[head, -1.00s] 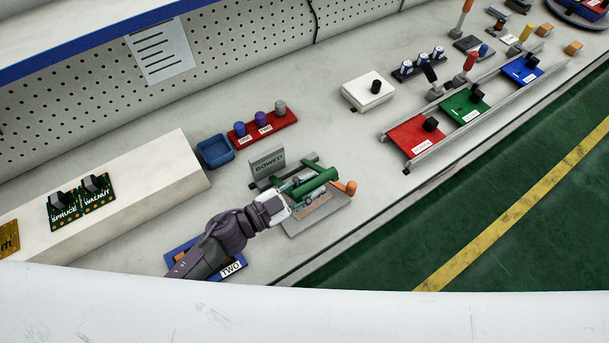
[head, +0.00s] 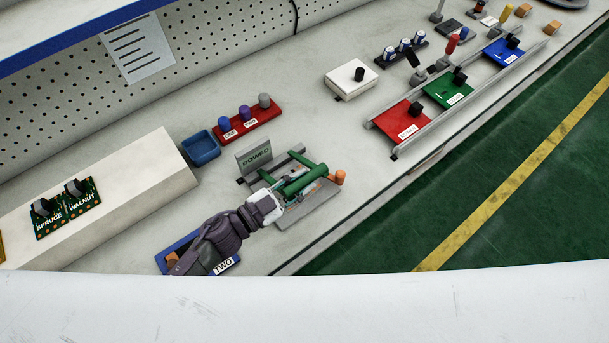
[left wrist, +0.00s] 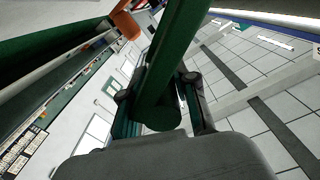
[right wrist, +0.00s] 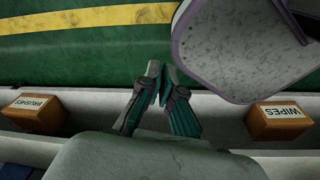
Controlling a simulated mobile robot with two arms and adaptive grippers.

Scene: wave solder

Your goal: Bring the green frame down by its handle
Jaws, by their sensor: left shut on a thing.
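The green frame (head: 309,179) sits over a grey fixture with a plate marked BOWED (head: 254,157) behind it. Its thick green bar lies along the near side. An orange knob (head: 340,177) is at the right end. My left gripper (head: 286,186) is shut on the green bar. In the left wrist view the bar (left wrist: 172,65) passes between the fingers (left wrist: 160,98), and an orange part (left wrist: 125,24) shows beyond. The board under the frame is partly hidden. In the right wrist view my right gripper (right wrist: 158,76) has its fingertips together, empty, away from the fixture.
A blue bin (head: 201,148) and a red rack (head: 246,126) stand behind the fixture. A blue tray marked TWO (head: 222,267) lies partly under my left arm. Boxes marked BRUSHES (right wrist: 37,112) and WIPES (right wrist: 278,120) flank my right gripper. Clear bench lies right of the fixture.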

